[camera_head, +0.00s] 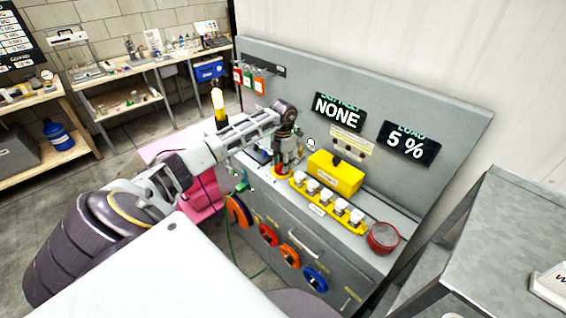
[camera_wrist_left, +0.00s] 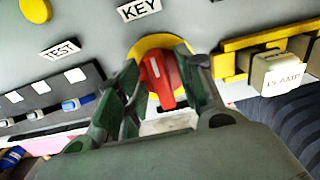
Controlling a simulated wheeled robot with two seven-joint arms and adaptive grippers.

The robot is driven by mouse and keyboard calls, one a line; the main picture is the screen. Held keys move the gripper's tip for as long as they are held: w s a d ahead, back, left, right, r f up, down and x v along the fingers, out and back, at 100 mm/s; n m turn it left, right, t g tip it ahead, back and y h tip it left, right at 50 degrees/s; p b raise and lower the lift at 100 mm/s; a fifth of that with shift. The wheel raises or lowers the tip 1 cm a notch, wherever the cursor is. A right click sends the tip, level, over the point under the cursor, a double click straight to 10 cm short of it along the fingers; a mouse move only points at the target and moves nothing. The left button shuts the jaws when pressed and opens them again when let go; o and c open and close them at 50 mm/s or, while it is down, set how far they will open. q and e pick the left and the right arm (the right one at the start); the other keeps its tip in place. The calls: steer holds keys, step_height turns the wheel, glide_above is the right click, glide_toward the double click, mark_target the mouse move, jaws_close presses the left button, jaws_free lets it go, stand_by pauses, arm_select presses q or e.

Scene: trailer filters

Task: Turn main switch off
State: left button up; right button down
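The main switch is a red rotary knob on a round yellow plate, seen in the left wrist view (camera_wrist_left: 162,78). In the head view only a small red and yellow part of the switch (camera_head: 280,171) shows under my left gripper. My left gripper (camera_head: 287,158) points down at the bench panel. In the left wrist view its two green fingers (camera_wrist_left: 160,72) stand apart on either side of the knob; firm contact cannot be made out. My right gripper is in neither view.
A yellow box (camera_head: 336,174) and a yellow strip of white fuses (camera_head: 327,203) sit right of the switch. A red round container (camera_head: 383,238) stands at the bench's right end. Coloured reels (camera_head: 268,235) hang on the front.

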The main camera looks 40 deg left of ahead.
arm_select(q)
steer(key=shift+f, duration=0.1)
steer(key=shift+c, duration=0.5)
jaws_close()
steer(key=shift+a+n, duration=0.1)
steer(key=shift+n, duration=1.7)
steer(key=n, duration=0.5)
steer(key=shift+a, duration=0.15)
steer(key=n+p, duration=0.1)
steer(key=n, duration=0.4)
steer(key=shift+s+a, duration=0.1)
steer(key=shift+s, duration=0.05)
steer(key=shift+s+n+p, duration=0.1)
steer(key=shift+n+p, duration=0.3)
steer(key=shift+n, duration=1.8)
